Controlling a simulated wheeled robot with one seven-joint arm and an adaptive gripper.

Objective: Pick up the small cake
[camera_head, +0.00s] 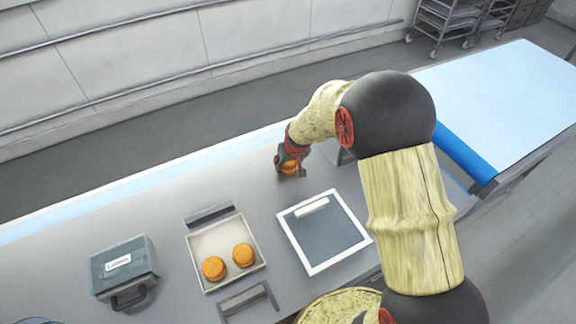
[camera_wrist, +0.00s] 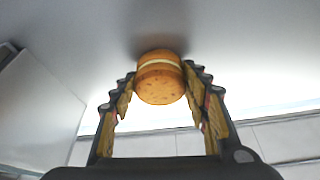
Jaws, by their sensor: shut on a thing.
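A small round orange-brown cake with a pale filling layer (camera_wrist: 160,78) sits between the fingertips of my gripper (camera_wrist: 160,98) in the wrist view. The fingers touch it from both sides, so my gripper is shut on it. In the head view my gripper (camera_head: 291,170) is at the far side of the grey table, and the cake (camera_head: 289,168) shows partly beneath it. Whether the cake touches the table is hard to tell. Two similar cakes (camera_head: 214,268) (camera_head: 243,255) lie in a pale square tray (camera_head: 205,242).
A white-framed dark panel (camera_head: 322,238) lies right of the tray. A grey labelled case (camera_head: 124,268) stands at the left. Metal brackets (camera_head: 208,213) (camera_head: 248,298) stand behind and in front of the tray. A blue roll (camera_head: 465,153) lies right of my arm. The table between case and gripper's far edge is mostly clear.

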